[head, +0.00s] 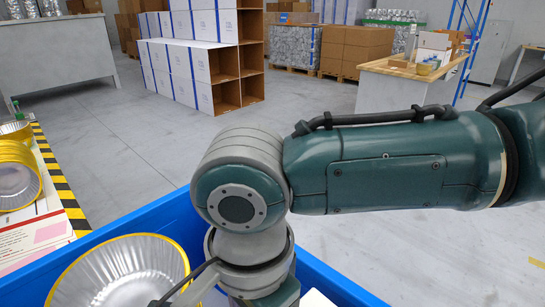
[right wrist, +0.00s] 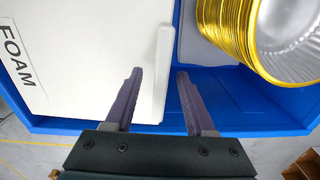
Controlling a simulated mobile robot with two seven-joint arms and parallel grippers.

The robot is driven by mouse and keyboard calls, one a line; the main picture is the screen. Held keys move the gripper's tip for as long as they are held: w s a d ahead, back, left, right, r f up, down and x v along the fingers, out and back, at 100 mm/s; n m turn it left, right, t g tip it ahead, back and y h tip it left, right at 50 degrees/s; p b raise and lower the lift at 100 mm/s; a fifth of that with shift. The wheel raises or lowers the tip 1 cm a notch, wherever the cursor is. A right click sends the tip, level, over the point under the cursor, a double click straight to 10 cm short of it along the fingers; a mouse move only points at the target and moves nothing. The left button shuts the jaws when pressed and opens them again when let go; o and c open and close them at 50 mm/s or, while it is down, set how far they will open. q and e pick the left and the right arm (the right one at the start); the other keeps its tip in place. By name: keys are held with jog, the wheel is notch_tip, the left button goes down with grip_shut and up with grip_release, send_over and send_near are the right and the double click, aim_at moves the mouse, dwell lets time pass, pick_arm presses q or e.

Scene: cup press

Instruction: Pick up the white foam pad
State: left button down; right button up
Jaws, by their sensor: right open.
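In the right wrist view a white foam pad (right wrist: 163,75) shows as a narrow upright strip, at the right edge of a broad white surface. My right gripper (right wrist: 156,75) is open. Its two dark fingers point towards the pad, one to each side of the strip in the picture. I cannot tell whether either finger touches it. In the head view my right arm hides this gripper, and only a small white corner shows at the bottom edge. My left gripper is not in view.
A blue crate (head: 345,290) surrounds the work; its wall (right wrist: 235,118) is close to the right finger. Nested gold-rimmed cups (right wrist: 240,28) lie to the right in the wrist view. A FOAM label (right wrist: 17,55) is at the left. More gold cups (head: 15,175) stand left of the crate.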

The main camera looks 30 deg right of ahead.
jog(key=shift+f, duration=0.35)
grip_shut()
dwell(0.3)
